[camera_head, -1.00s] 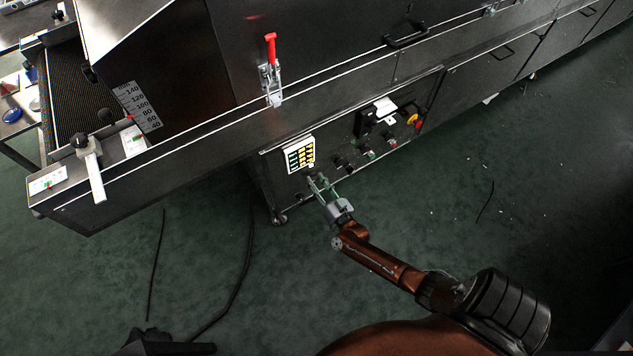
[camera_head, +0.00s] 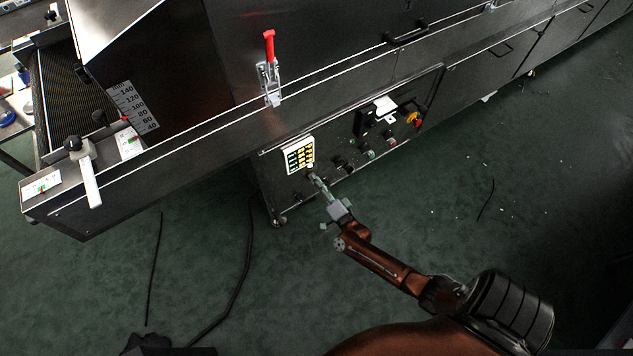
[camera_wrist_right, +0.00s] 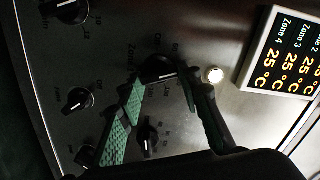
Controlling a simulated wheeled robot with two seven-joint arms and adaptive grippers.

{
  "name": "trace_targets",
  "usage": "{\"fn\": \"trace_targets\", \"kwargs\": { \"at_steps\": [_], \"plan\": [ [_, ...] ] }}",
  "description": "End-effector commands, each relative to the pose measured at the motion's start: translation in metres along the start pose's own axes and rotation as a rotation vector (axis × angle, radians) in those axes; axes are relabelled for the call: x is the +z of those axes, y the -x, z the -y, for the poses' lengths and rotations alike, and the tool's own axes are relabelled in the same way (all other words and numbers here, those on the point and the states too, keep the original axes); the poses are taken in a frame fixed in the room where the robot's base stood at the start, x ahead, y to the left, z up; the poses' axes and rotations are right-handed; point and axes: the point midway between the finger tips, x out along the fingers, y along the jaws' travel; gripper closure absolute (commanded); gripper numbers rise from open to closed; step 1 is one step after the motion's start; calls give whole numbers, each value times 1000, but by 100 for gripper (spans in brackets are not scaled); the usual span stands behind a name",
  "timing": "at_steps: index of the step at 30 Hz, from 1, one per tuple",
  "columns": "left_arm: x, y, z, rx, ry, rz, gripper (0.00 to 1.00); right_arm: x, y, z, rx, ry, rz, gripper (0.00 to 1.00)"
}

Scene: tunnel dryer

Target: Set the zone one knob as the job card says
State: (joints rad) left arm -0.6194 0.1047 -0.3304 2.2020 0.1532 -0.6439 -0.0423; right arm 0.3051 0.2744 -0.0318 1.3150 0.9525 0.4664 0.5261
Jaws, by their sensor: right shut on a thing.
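A black knob (camera_wrist_right: 158,70) with a pale pointer line sits between the fingers of my right gripper (camera_wrist_right: 163,82) in the wrist view. The gripper is shut on it, and the fingers hide part of its scale. A "Zone" label is beside it, but its number is unclear. In the head view my right gripper (camera_head: 315,179) reaches the control panel (camera_head: 280,185) just below the lit display (camera_head: 300,155). The display also shows in the wrist view (camera_wrist_right: 285,55), reading 25 °C for zones 3 and 4. A dark shape at the head view's bottom left may be my left gripper (camera_head: 148,344); its jaws are unclear.
Other black knobs (camera_wrist_right: 78,100) and a small lit white lamp (camera_wrist_right: 214,75) are near the held knob. A red-and-yellow switch (camera_head: 413,119) sits farther right on the panel. A red-handled clamp (camera_head: 269,70) is above. Cables lie on the green floor (camera_head: 200,270).

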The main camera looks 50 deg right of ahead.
Motion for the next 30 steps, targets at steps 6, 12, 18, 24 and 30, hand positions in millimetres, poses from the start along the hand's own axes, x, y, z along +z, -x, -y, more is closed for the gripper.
{"fn": "trace_targets", "kwargs": {
  "at_steps": [6, 12, 18, 24, 30],
  "plan": [
    [0, -1, 1, -2, 1, -6, 100, 1, 2, -3, 5, -52, 2, 92],
    [0, -1, 1, -2, 1, -8, 100, 1, 2, -3, 5, -63, 2, 92],
    [-2, -1, 0, -2, 2, -11, 100, 1, 2, -3, 5, -62, 2, 92],
    [-2, -1, 0, -2, 3, -11, 100, 1, 2, -3, 4, -62, 2, 60],
    [-2, -1, 0, -3, 3, -11, 100, 0, 1, -1, 2, -62, 1, 50]
  ]
}}
